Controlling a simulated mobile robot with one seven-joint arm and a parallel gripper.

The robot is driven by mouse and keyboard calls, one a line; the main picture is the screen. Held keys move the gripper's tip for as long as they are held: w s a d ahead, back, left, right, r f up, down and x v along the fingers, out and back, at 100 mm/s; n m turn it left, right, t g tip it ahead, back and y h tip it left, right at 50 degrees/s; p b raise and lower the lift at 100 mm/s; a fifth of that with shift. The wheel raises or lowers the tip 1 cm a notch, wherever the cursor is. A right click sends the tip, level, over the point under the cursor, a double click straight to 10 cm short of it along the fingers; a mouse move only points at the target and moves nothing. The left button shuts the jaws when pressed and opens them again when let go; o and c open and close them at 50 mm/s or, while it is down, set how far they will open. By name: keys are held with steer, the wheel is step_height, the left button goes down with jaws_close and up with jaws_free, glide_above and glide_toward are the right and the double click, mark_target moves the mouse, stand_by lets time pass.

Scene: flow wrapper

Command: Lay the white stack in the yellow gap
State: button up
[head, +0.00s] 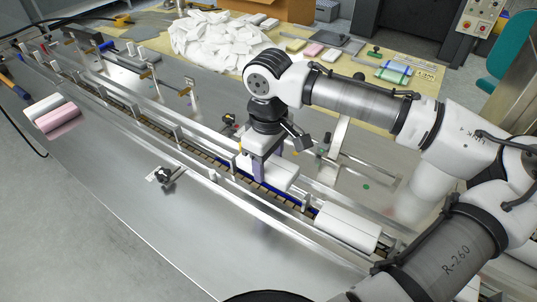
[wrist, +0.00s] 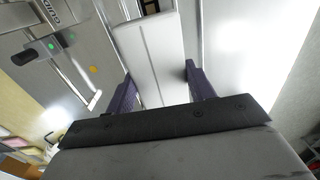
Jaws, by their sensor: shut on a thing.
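My gripper (head: 266,163) is over the conveyor channel (head: 205,157), its purple fingers on either side of a white stack (head: 283,177). In the wrist view, the white stack (wrist: 148,45) shows as a long white block with a seam, between the fingers of my gripper (wrist: 161,88). It lies along the channel, low between the rails; I cannot tell whether it touches the bed. Blue strips show beside it. Another white stack (head: 347,228) lies in the channel to the lower right. I cannot clearly make out the yellow gap; my gripper and the rails hide part of the channel.
Metal guide rails (head: 178,132) with upright posts flank the channel. A black clamp knob (head: 163,174) stands on the near steel deck. A pink stack (head: 57,121) and a white one lie at the far left. A white pile (head: 213,38) covers part of the back table.

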step_height(320, 180, down, 6)
steer(key=b, duration=0.5)
steer(key=shift+r, duration=0.15)
steer(key=shift+f, duration=0.25)
steer(key=shift+s, duration=0.1)
steer(key=o, duration=1)
steer(key=shift+s+f, duration=0.1)
steer(key=shift+f, duration=0.05)
steer(key=shift+o, duration=0.2)
steer(key=shift+a, duration=0.1)
steer(key=shift+r, duration=0.25)
step_height(320, 180, up, 14)
steer(key=shift+f, duration=0.1)
